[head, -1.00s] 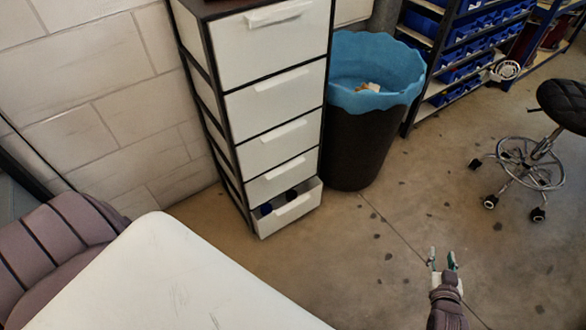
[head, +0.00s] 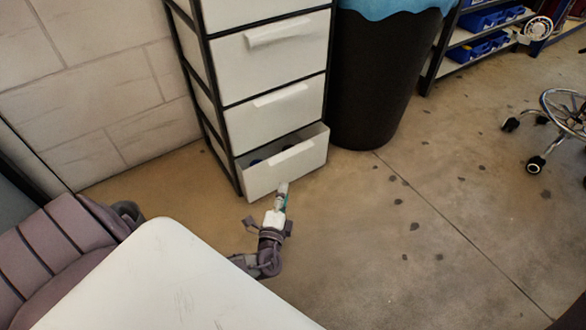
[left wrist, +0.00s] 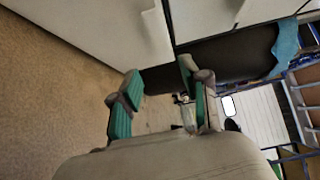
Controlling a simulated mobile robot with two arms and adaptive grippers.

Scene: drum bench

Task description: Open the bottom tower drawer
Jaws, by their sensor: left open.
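The white drawer tower (head: 265,70) stands against the wall in the head view. Its bottom drawer (head: 290,163) is partly out, with dark blue items (head: 255,161) showing inside behind its front. My left gripper (head: 282,188) is just in front of and below this drawer's front, close to its lower edge; I cannot tell whether they touch. In the left wrist view its two teal-padded fingers (left wrist: 158,95) are apart with nothing between them. White drawer fronts (left wrist: 100,25) fill the top of that view. My right gripper is not in view.
A black bin (head: 385,75) with a blue liner stands right of the tower. A wheeled stool base (head: 565,115) and blue-bin shelving (head: 480,40) are farther right. A white surface (head: 165,280) fills the lower left. The floor (head: 400,230) before the tower is mostly clear.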

